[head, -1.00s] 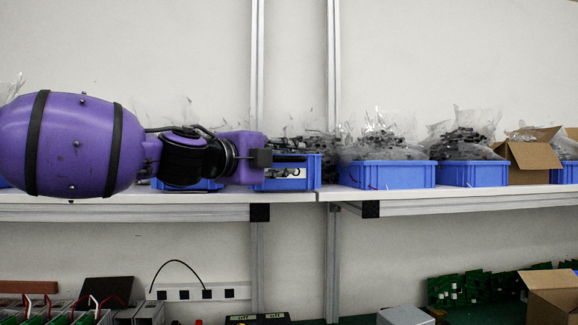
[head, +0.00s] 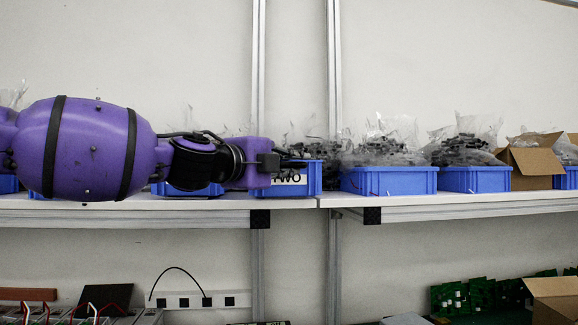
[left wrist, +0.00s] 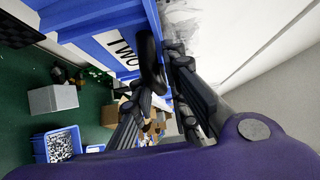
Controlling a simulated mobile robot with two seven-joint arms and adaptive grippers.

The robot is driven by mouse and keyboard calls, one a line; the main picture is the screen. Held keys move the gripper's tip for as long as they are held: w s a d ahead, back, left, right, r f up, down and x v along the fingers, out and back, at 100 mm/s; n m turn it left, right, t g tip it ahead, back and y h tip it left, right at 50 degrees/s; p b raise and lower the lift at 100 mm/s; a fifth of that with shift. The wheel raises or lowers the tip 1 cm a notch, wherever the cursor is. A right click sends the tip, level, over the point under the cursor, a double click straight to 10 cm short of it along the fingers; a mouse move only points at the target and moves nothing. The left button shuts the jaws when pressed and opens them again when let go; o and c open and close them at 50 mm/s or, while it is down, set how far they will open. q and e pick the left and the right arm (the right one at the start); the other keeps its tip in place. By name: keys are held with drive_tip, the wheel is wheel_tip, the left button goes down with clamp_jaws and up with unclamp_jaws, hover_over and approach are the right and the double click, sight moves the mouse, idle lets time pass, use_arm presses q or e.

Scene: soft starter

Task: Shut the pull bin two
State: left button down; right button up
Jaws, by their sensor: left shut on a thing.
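Pull bin two is a blue bin (head: 315,180) with a white label reading TWO (head: 290,178). In the left wrist view, the bin's blue front (left wrist: 92,42) and label (left wrist: 122,48) are close up. My left gripper (head: 283,163) is at the top of the bin's front. In the left wrist view, the gripper's dark fingers (left wrist: 163,55) are shut on the upper front edge of the bin, beside the label. The fingers and wrist hide part of the bin. My right gripper is not in view.
More blue bins (head: 388,181) with bagged parts stand to the right on the white shelf (head: 440,201). An open cardboard box (head: 535,166) stands farther right. A metal upright (head: 333,80) rises behind. Green boards (head: 480,295) lie below the shelf.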

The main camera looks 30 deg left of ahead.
use_arm(q)
drive_tip(key=shift+w+f, duration=0.1)
drive_tip(key=shift+f, duration=0.1)
drive_tip(key=shift+w+a+f+b, duration=0.15)
drive_tip(key=shift+w+a+b, duration=0.5)
drive_tip(key=shift+w+a, duration=0.5)
drive_tip(key=shift+w, duration=0.15)
drive_tip(key=shift+d, duration=0.1)
drive_tip(key=c, duration=1.8)
unclamp_jaws()
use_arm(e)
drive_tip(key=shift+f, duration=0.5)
use_arm(q)
drive_tip(key=shift+r, duration=0.25)
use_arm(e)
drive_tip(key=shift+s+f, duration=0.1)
